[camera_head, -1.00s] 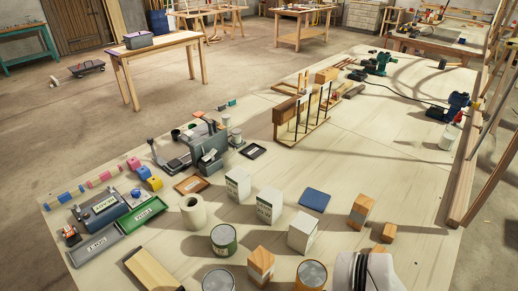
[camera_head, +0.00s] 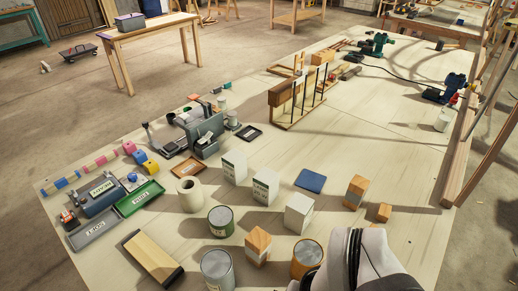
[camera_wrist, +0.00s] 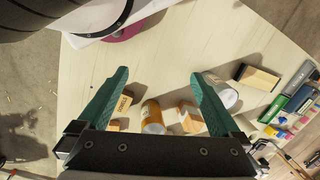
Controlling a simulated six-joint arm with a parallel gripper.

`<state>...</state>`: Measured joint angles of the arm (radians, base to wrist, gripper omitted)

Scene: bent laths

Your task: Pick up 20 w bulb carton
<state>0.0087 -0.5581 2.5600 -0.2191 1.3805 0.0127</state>
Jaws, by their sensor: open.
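Three white cartons stand upright on the table in the head view: a rear one (camera_head: 234,167), a middle one (camera_head: 265,187) and a plainer front one (camera_head: 298,213). The rear two carry printed labels too small to read, so I cannot tell which is the 20 w bulb carton. My gripper (camera_wrist: 160,74) is open and empty in the wrist view, its green fingers wide apart. An orange-banded can (camera_wrist: 152,117) and a wooden block (camera_wrist: 124,103) show beyond and between the fingers. No white carton shows clearly there. The head view shows my white arm at bottom right, not the fingers.
Near the cartons stand a green can (camera_head: 221,221), a grey can (camera_head: 217,269), an orange can (camera_head: 307,257), wooden blocks (camera_head: 258,245) and a white roll (camera_head: 190,194). A blue pad (camera_head: 311,181) lies behind. Labelled trays (camera_head: 94,229) are left. The table's right middle is fairly clear.

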